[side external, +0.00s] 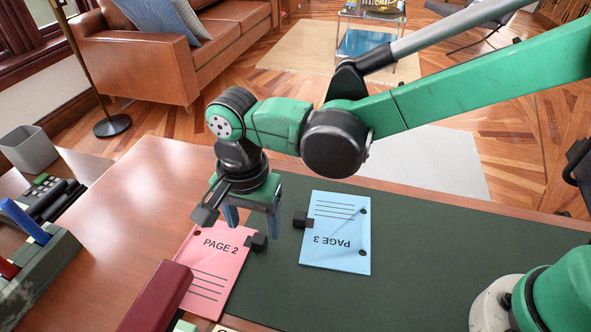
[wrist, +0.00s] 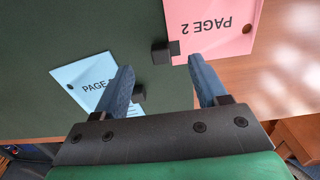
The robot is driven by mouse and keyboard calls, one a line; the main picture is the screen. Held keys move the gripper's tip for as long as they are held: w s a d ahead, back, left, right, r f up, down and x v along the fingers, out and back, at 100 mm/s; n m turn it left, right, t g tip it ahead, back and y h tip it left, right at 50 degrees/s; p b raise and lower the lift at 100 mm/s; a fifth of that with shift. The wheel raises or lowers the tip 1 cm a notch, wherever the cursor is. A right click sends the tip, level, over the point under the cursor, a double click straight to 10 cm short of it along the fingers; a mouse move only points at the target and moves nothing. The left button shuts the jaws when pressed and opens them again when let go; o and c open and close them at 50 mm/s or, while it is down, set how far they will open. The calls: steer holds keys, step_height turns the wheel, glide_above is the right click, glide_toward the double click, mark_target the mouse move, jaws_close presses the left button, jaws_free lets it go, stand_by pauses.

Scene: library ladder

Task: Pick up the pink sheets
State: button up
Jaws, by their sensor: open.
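The pink sheets (side external: 208,273), marked "PAGE 2", lie on the desk, partly over the green mat's left edge. A black clip (side external: 257,242) grips their right edge. The sheets show at the top right of the wrist view (wrist: 212,35), with the clip (wrist: 162,52) between and just beyond my fingertips. My gripper (side external: 252,225) points down above the sheets' upper right end, its blue fingers apart and empty. The fingers also show in the wrist view (wrist: 161,65). I cannot tell the exact height of the fingertips over the clip.
Blue sheets (side external: 335,245), marked "PAGE 3", lie to the right with a black clip (side external: 303,220) on their left edge. A dark red object (side external: 157,297) stands in front of the pink sheets. A pen holder (side external: 40,262) is at left. The green mat (side external: 420,265) is mostly clear.

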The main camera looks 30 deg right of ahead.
mark_target(257, 242)
steer(key=shift+f, duration=2.4)
jaws_close()
